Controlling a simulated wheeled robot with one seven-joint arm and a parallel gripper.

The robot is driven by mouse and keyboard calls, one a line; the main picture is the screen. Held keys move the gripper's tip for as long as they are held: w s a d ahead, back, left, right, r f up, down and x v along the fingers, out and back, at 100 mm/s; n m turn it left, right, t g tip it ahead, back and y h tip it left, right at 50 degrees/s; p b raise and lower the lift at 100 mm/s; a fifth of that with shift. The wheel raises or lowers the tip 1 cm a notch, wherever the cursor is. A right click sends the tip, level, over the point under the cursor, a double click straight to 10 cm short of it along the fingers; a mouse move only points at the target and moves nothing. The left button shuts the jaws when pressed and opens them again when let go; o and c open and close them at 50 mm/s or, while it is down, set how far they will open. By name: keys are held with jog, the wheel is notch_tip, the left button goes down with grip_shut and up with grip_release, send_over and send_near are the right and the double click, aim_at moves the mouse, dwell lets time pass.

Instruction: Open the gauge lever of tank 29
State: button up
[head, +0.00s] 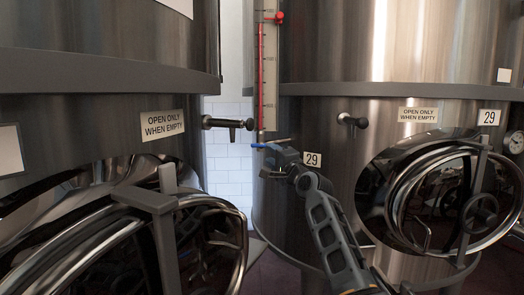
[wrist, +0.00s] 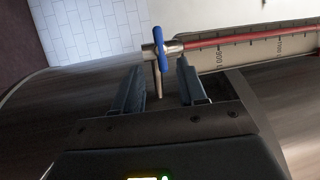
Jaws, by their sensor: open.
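The gauge lever of tank 29 is a small blue handle (head: 264,146) on a metal valve at the foot of the gauge. In the wrist view the blue handle (wrist: 160,48) crosses the valve body, just beyond my fingertips. A thin metal stem (wrist: 157,80) reaches from the valve into the gap between my fingers. My gripper (head: 279,156) is at the valve, right of the handle in the head view. In the wrist view my gripper (wrist: 158,68) is open, with one finger on each side of the stem. Contact with the lever cannot be told.
The gauge (head: 262,75) with its red column rises above the valve. Tank 29 (head: 345,200) curves away right, with a round hatch (head: 442,195) and a small tap (head: 352,121). The left tank (head: 105,105) has a spout (head: 229,124) pointing at the gap with white tiles (head: 229,170).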

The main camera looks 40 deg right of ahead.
aim_at(262, 146)
jog(key=shift+x, duration=3.05)
grip_shut()
